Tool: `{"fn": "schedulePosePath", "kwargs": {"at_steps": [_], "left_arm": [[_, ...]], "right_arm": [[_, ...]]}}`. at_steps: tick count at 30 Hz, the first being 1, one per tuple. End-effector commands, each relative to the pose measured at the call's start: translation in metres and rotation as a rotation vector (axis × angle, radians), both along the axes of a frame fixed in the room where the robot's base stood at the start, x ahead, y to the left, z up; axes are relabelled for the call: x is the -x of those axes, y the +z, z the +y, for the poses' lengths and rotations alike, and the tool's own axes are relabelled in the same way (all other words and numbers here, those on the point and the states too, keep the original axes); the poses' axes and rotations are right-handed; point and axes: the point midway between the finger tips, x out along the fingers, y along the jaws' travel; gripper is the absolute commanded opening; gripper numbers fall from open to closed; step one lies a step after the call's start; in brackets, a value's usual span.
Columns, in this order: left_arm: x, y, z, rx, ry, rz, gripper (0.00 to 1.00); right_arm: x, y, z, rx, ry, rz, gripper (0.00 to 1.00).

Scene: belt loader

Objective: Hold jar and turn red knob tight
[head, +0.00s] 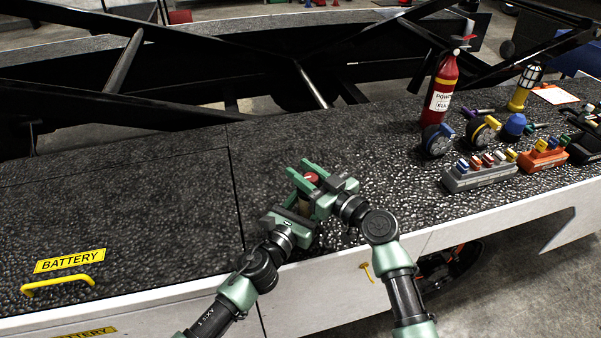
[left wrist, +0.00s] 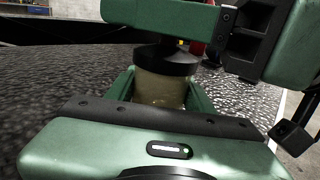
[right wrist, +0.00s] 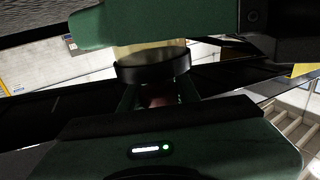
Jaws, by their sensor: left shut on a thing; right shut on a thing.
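A small jar (head: 304,206) with a pale, cloudy body stands near the front edge of the dark textured deck. It has a black lid (left wrist: 166,60) with a red knob (head: 311,177) on top. My left gripper (head: 299,212) is shut around the jar body (left wrist: 160,90), one finger on each side. My right gripper (head: 312,181) is above the left one, shut on the red knob. In the right wrist view, which looks upside down, the knob (right wrist: 158,99) sits between the right fingers. The grippers hide much of the jar.
A red extinguisher (head: 440,92), a yellow lantern (head: 520,94), blue-and-black reels (head: 437,140) and trays of small coloured items (head: 480,174) stand to the right. A yellow handle (head: 57,283) and BATTERY label (head: 70,261) are at left. The deck left of the jar is clear.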

Motion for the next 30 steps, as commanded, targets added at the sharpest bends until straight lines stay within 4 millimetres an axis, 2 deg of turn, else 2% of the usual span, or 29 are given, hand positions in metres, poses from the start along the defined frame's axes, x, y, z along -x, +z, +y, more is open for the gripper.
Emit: {"fn": "schedulePosePath", "kwargs": {"at_steps": [12, 28, 29, 30], "left_arm": [[0.0010, 0.0000, -0.0014, -0.001, -0.004, -0.002, 0.00], [0.0012, 0.0002, -0.0015, 0.000, -0.004, -0.001, 0.00], [0.0012, 0.0002, -0.0015, 0.000, -0.004, -0.001, 0.00], [0.0012, 0.0001, -0.0014, 0.000, -0.004, -0.001, 0.00]], "right_arm": [[-0.0034, -0.0019, -0.0049, 0.000, -0.179, 0.002, 0.00], [-0.0040, -0.0016, -0.0064, 0.001, -0.201, -0.001, 0.00], [-0.0040, -0.0016, -0.0064, 0.001, -0.201, -0.001, 0.37], [-0.0040, -0.0015, -0.0064, 0.001, -0.201, -0.002, 0.48]]}}
